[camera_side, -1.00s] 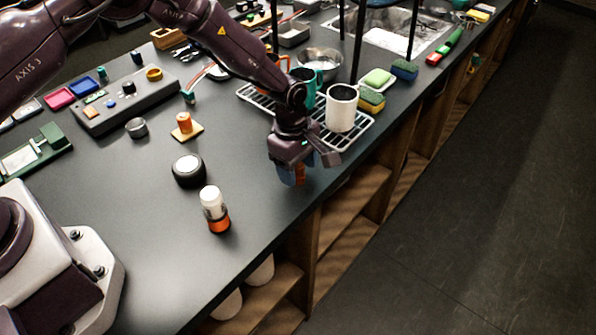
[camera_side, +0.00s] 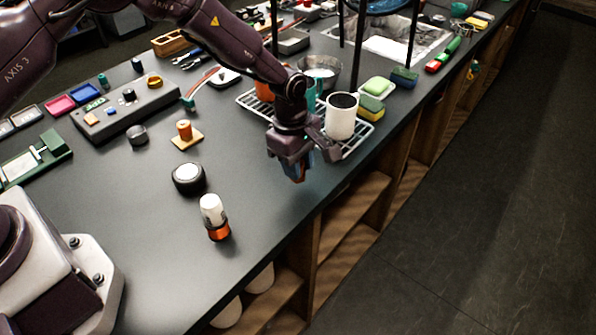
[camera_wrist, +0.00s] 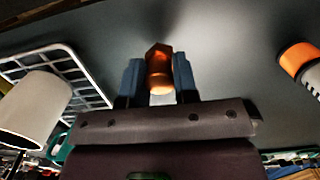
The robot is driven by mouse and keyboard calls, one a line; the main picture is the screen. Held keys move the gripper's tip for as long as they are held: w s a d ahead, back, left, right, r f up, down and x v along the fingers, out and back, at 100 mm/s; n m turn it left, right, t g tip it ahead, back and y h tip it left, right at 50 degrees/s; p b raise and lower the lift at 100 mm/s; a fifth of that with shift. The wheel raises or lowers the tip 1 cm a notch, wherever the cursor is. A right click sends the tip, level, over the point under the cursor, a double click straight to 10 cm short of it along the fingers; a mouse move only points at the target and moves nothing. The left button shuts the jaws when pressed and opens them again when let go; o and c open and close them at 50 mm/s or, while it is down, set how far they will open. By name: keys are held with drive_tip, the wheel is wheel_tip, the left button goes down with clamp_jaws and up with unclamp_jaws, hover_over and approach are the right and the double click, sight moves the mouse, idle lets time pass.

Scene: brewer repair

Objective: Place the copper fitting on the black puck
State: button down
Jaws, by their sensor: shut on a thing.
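The copper fitting (camera_wrist: 159,70) is an orange-copper piece with a hexagonal end. In the wrist view it sits between the two blue fingers of my gripper (camera_wrist: 158,80), which is shut on it. In the side view my gripper (camera_side: 298,170) hangs over the counter near its front edge, just in front of the white mug; the fitting is mostly hidden there by the fingers. The black puck (camera_side: 188,185), a low round black piece with a pale top, stands on the counter to the left of my gripper, well apart from it.
An orange-and-white bottle (camera_side: 215,217) stands in front of the puck, and shows in the wrist view (camera_wrist: 300,62). A white mug (camera_side: 341,118) on a wire rack (camera_side: 357,140) is close to my gripper. A wooden square with an orange piece (camera_side: 186,138) lies behind the puck.

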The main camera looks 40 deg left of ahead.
drive_tip(key=s+a+r, duration=0.1)
drive_tip(key=s+r, duration=0.4)
drive_tip(key=r, duration=0.1)
wheel_tip(320, 180, up, 3)
drive_tip(key=n, duration=0.1)
hover_over(188, 173)
drive_tip(key=f+m, duration=0.1)
drive_tip(key=f, duration=0.3)
drive_tip(key=f+m, duration=0.1)
drive_tip(key=f, duration=0.3)
drive_tip(key=shift+a, duration=0.2)
drive_tip(key=shift+f, duration=0.1)
drive_tip(key=c, duration=0.9)
unclamp_jaws()
drive_tip(key=shift+f, duration=0.1)
